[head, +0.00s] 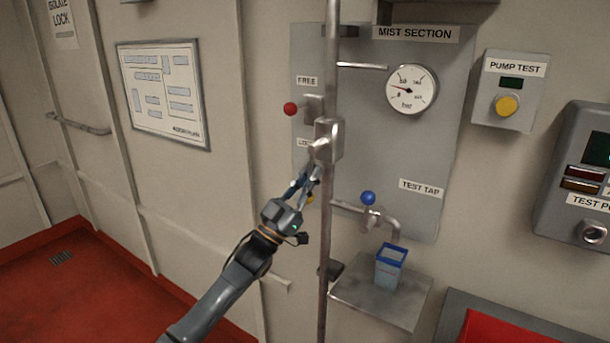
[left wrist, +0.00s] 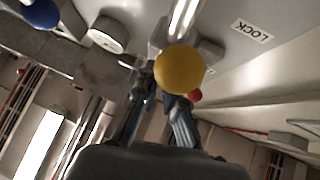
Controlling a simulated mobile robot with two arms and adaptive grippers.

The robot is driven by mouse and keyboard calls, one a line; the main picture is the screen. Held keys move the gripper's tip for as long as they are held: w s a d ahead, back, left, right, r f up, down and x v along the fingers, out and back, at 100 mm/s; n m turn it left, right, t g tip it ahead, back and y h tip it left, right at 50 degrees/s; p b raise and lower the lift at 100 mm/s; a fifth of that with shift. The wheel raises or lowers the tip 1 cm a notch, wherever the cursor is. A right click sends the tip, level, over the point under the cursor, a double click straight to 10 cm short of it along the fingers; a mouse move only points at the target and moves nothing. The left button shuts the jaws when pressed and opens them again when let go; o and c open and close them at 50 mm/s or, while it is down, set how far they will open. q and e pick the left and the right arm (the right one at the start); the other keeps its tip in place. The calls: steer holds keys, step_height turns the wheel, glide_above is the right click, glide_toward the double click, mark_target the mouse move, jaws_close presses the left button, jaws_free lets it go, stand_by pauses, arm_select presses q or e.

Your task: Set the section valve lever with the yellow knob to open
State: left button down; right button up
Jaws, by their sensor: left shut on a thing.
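The section valve (head: 328,140) is a metal body on the vertical pipe in the head view. Its lever hangs down from it, and its yellow knob (head: 310,199) shows only partly behind my left gripper (head: 311,172). In the left wrist view the yellow knob (left wrist: 180,69) is large and close, at the end of the metal lever (left wrist: 184,18). My left gripper (left wrist: 160,92) is shut on the lever near the knob; the knob hides part of the fingertips. The exact contact is hard to see. My right gripper is in neither view.
A red-knobbed lever (head: 290,109) sits left of the pipe, by the FREE and LOCK labels. The blue-knobbed test tap (head: 368,198) is to the right, above a blue-rimmed container (head: 389,267) on a metal shelf (head: 365,305). A pressure gauge (head: 412,90) is higher up.

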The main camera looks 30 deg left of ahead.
arm_select(q)
steer(key=shift+d+n+t+y, duration=0.2)
steer(key=shift+n+t+y, duration=0.05)
steer(key=shift+n+y, duration=0.45)
steer(key=shift+d+n+t+y, duration=0.25)
steer(key=shift+n+y, duration=0.35)
steer(key=shift+n, duration=0.2)
steer(key=c, duration=1.4)
jaws_free()
steer(key=shift+c, duration=0.2)
steer(key=shift+s+f, duration=0.1)
steer(key=v, duration=1.2)
